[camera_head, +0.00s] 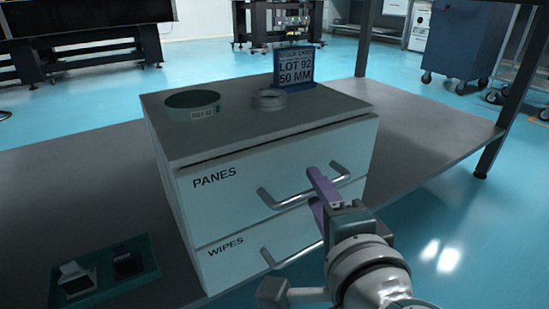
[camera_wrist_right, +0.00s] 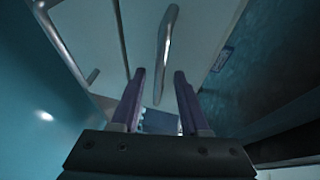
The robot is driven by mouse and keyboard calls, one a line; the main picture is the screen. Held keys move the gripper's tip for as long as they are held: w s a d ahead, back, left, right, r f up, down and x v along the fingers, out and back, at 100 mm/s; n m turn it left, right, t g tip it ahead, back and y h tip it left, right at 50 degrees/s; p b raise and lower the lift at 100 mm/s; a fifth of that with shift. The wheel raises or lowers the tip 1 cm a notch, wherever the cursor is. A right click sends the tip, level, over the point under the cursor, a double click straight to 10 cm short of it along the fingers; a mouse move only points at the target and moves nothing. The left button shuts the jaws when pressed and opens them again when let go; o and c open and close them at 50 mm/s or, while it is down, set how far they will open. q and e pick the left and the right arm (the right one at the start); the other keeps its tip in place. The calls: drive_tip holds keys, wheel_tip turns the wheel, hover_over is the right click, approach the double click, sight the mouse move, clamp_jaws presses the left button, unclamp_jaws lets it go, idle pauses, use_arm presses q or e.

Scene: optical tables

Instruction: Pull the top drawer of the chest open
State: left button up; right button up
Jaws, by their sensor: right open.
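The white chest's top drawer (camera_head: 230,184), labelled PANES, has a metal bar handle (camera_head: 285,203). A dark gap runs along the drawer's upper edge; I cannot tell if it is slightly out. My right gripper (camera_head: 314,187) has purple fingers, open, one above and one below the handle's middle in the head view. In the right wrist view, the handle (camera_wrist_right: 165,45) shows between the open fingertips (camera_wrist_right: 159,74); contact cannot be made out. The gripper and wrist hide part of the handle and the lower drawer. My left gripper is not in view.
The lower drawer (camera_head: 228,260), labelled WIPES, has its own handle (camera_head: 285,255). A green round dish (camera_head: 193,106), a clear ring (camera_head: 270,100) and a blue lot sign (camera_head: 295,67) stand on the chest. A green tray (camera_head: 150,277) lies left on the grey table (camera_head: 60,190).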

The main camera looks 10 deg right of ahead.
drive_tip(key=shift+w+f, duration=0.2)
drive_tip(key=shift+w, duration=0.6)
clamp_jaws()
idle(0.9)
